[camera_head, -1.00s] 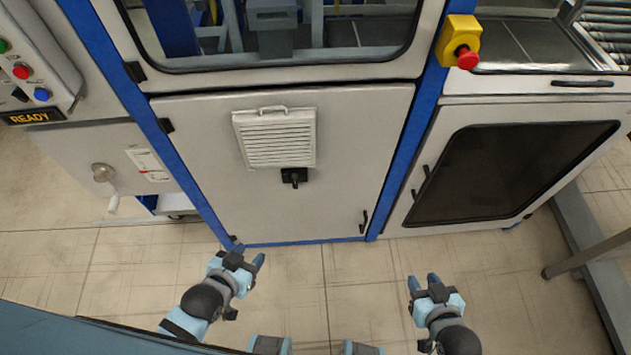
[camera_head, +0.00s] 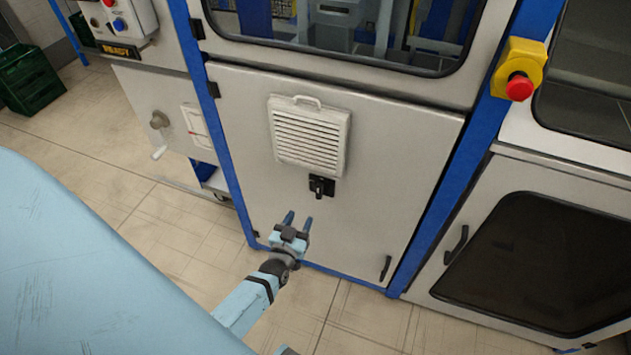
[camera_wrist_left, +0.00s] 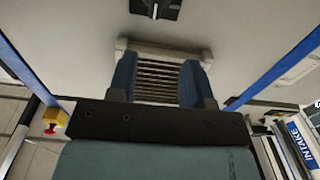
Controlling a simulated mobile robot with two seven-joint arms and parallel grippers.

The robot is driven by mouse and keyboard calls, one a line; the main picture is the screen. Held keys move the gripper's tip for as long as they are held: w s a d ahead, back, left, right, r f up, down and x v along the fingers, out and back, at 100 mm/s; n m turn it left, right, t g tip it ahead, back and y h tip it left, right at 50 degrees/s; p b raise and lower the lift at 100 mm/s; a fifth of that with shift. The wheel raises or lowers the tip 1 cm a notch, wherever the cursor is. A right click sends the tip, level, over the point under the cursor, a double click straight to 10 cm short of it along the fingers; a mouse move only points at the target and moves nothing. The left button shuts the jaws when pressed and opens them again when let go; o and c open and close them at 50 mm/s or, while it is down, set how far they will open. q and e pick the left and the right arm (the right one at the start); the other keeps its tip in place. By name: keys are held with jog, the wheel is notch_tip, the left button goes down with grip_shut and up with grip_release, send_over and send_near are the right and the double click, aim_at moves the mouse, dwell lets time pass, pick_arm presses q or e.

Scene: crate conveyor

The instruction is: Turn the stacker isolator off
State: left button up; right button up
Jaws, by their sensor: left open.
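The isolator switch (camera_head: 321,186) is a small black rotary switch on the grey lower cabinet door, just below a white louvred vent (camera_head: 309,135). Its handle looks about upright in the picture. In the left wrist view the switch (camera_wrist_left: 155,8) is cut by the top edge, with a pale mark on it. My left gripper (camera_head: 298,218) is open and empty, in front of the door, below and slightly left of the switch, apart from it. Its two blue fingers (camera_wrist_left: 157,80) also show in the left wrist view, with the vent behind them. My right gripper is not in view.
A yellow box with a red emergency button (camera_head: 519,87) is on the blue post at right. The door handle (camera_head: 385,268) is at the lower right. A control panel (camera_head: 118,20) and crank (camera_head: 159,153) are at left. A green crate (camera_head: 30,80) stands far left.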

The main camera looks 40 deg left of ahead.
aim_at(318, 189)
pick_arm(q)
jog(key=b+x, duration=0.1)
jog(key=x, duration=0.2)
jog(key=b+x, duration=0.2)
jog(key=x, duration=0.2)
jog(key=b+x, duration=0.1)
jog(key=x, duration=0.3)
jog(key=shift+w+d, duration=0.1)
jog(key=shift+d, duration=0.3)
jog(key=shift+w+b, duration=0.25)
jog(key=shift+b, duration=0.1)
jog(key=shift+w+a, duration=0.1)
jog(key=shift+w, duration=0.05)
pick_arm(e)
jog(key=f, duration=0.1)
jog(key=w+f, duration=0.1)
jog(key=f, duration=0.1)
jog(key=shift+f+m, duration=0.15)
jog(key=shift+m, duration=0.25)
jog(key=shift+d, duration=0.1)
